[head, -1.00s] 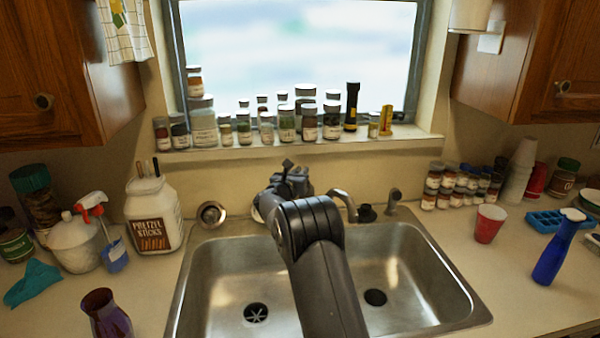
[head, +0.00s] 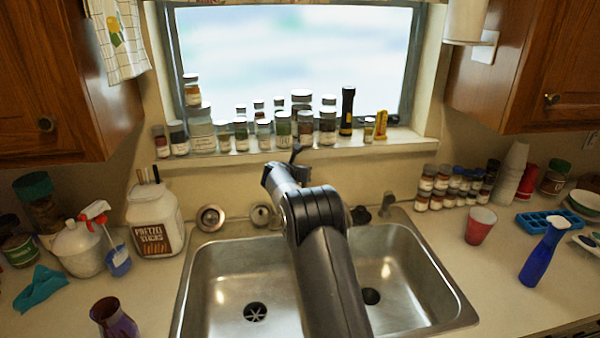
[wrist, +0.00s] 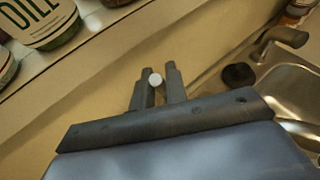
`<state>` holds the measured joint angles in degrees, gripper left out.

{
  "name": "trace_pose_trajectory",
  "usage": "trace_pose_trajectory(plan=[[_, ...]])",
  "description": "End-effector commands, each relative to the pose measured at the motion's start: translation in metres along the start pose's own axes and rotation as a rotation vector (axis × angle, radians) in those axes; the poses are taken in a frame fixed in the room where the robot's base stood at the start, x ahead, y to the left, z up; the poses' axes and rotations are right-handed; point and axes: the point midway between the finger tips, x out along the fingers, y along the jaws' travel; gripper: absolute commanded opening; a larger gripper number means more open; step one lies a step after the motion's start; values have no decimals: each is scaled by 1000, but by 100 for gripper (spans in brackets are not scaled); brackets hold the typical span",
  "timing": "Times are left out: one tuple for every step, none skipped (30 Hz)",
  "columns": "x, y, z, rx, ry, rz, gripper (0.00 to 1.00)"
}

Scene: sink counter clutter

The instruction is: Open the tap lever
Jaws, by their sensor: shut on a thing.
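My gripper (wrist: 157,72) shows in the wrist view with its two dark fingers closed around a small pale round end, which looks like the tip of the tap lever (wrist: 155,80). The rest of the lever and its base are hidden behind the fingers and the gripper body. In the head view my gripper is above the back rim of the sink (head: 225,245), in front of the sill, and my arm hides most of the tap. How far the lever is turned cannot be told.
A dark cap (wrist: 238,75) and a side sprayer (wrist: 280,42) stand right of the fingers. Jars (head: 284,130) line the sill close behind my gripper.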

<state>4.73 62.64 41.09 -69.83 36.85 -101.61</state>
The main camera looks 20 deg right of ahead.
Motion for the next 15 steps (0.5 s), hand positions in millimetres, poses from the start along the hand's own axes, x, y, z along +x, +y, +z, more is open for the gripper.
trace_pose_trajectory(plan=[[1, -1, 0, 3, 11, 0, 0], [2, -1, 0, 3, 16, 2, 0], [2, -1, 1, 4, 21, 4, 0], [2, -1, 1, 3, 24, 5, 0], [2, -1, 1, 4, 27, 6, 0], [2, -1, 1, 5, 29, 7, 0], [2, -1, 1, 5, 30, 7, 0], [2, 0, 1, 4, 30, 7, 0], [2, 0, 1, 4, 30, 7, 0], [2, 0, 1, 4, 30, 7, 0], [2, 0, 1, 4, 30, 7, 0], [2, 0, 1, 4, 30, 7, 0], [2, 0, 1, 4, 30, 7, 0], [2, 0, 1, 4, 30, 7, 0], [2, 0, 1, 4, 30, 7, 15]])
